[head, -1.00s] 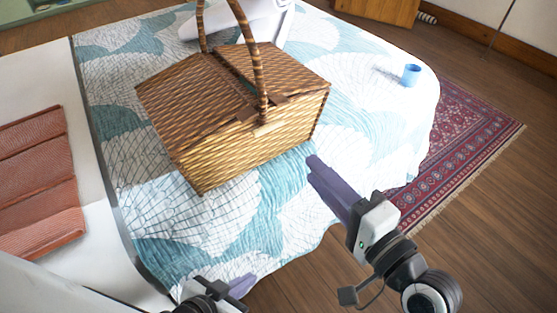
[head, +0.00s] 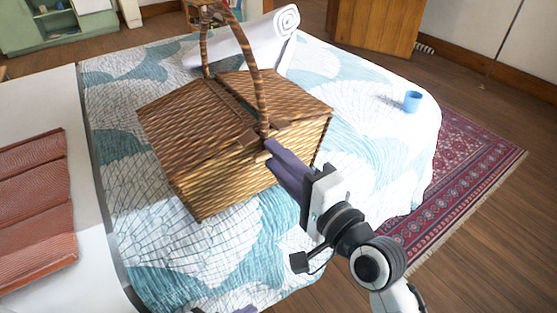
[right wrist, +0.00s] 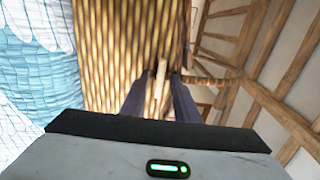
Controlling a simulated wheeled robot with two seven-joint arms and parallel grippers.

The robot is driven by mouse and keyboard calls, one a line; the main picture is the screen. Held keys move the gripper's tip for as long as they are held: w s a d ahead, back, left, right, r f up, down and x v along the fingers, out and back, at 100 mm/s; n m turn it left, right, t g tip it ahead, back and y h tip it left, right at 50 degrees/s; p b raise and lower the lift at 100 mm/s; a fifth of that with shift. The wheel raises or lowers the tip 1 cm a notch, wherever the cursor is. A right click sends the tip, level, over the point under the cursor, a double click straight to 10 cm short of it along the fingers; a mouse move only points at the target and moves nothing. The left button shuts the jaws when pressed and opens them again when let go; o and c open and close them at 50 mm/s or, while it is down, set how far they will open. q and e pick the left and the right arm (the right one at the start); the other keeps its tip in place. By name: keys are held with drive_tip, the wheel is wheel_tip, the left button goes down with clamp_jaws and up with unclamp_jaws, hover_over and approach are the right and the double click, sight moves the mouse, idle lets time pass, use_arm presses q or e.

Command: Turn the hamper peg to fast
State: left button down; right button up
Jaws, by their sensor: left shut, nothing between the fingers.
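The wicker hamper (head: 225,150) stands on the bed with its lid down and its handle upright. Its small pale wooden peg (right wrist: 160,78) is at the front, below the lid edge; in the head view my fingers mostly hide it. My right gripper (head: 268,154) is at the hamper's front. In the right wrist view its two dark fingers (right wrist: 161,90) stand apart, one on each side of the peg, with a narrow gap visible. Which way the peg is turned is hard to tell. My left gripper (head: 240,310) barely shows at the bottom edge, shut and empty, away from the hamper.
The bed's blue and white quilt (head: 350,120) lies under the hamper. A white roll (head: 275,35) lies behind it, and a blue cup (head: 412,101) stands at the right. Reddish-brown folded panels (head: 35,210) lie at the left. A patterned rug (head: 465,140) is on the floor.

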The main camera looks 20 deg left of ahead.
clamp_jaws()
use_arm(q)
drive_tip(key=shift+r, duration=0.1)
use_arm(e)
drive_tip(key=shift+n, duration=0.3)
use_arm(q)
wheel_tip(320, 180, up, 6)
drive_tip(key=p, duration=0.8)
use_arm(e)
drive_tip(key=n, duration=1.7)
use_arm(q)
drive_tip(key=shift+s+a, duration=0.1)
drive_tip(key=shift+s, duration=0.05)
use_arm(e)
drive_tip(key=shift+n, duration=0.3)
use_arm(q)
drive_tip(key=shift+a, duration=0.1)
